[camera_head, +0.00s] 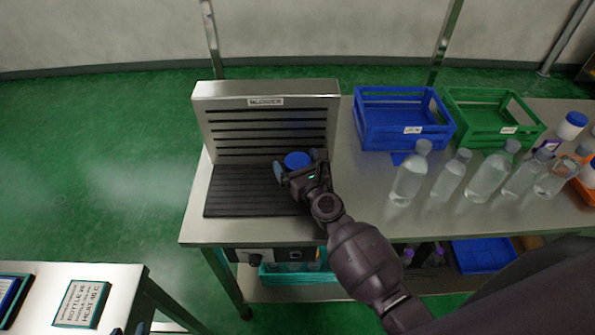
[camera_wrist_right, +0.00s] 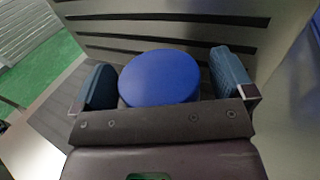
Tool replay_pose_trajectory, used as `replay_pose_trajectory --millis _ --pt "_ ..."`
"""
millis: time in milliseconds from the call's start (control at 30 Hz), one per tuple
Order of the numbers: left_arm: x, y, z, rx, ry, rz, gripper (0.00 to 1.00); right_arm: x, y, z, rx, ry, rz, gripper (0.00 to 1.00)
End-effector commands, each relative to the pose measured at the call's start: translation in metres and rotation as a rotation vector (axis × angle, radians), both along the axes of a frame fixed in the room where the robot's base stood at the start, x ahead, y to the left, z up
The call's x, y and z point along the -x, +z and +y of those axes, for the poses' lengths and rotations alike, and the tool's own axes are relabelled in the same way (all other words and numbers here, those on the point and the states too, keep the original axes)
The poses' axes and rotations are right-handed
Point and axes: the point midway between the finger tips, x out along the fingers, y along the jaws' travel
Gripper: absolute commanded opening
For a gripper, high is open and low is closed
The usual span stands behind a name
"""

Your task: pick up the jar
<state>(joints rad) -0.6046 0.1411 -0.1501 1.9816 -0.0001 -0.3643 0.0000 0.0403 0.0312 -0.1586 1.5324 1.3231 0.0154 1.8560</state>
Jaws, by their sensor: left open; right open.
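The jar shows as a round blue lid (camera_head: 297,159) on the dark slatted plate of the blower, close to its upright panel. Its body is hidden below the lid. My right gripper (camera_head: 301,168) is open around the jar, with one finger on each side. In the right wrist view the blue lid (camera_wrist_right: 160,78) lies between the two blue-grey fingers, with a gap showing on both sides. Of my left gripper (camera_head: 128,331), only what look like dark fingertips show at the bottom edge, by the lower-left table.
The blower (camera_head: 266,102) stands behind the jar. A blue crate (camera_head: 400,140) and a green crate (camera_head: 492,138) stand to the right. Several clear bottles (camera_head: 409,178) stand in front of them. A labelled box (camera_head: 82,304) lies on the lower-left table.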

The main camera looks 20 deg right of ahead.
Motion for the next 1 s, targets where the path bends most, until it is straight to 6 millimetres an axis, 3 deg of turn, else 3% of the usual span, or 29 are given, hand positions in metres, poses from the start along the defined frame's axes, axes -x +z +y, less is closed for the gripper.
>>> replay_pose_trajectory --millis 167,533,800,1000 --pt "0.000 0.000 0.000 0.000 0.000 0.000 0.43 0.000 0.000 0.000 0.000 0.000 0.000 0.98" --pt "0.000 0.000 0.000 -0.001 0.000 0.001 0.43 0.000 0.000 0.000 0.000 0.000 0.001 0.43" --pt "0.000 0.001 0.000 -0.001 0.000 0.001 0.43 0.000 0.002 0.000 0.000 0.000 -0.001 0.43" --pt "0.001 0.012 0.001 -0.002 -0.001 0.002 0.43 -0.002 0.015 0.005 0.000 0.000 -0.002 0.43"
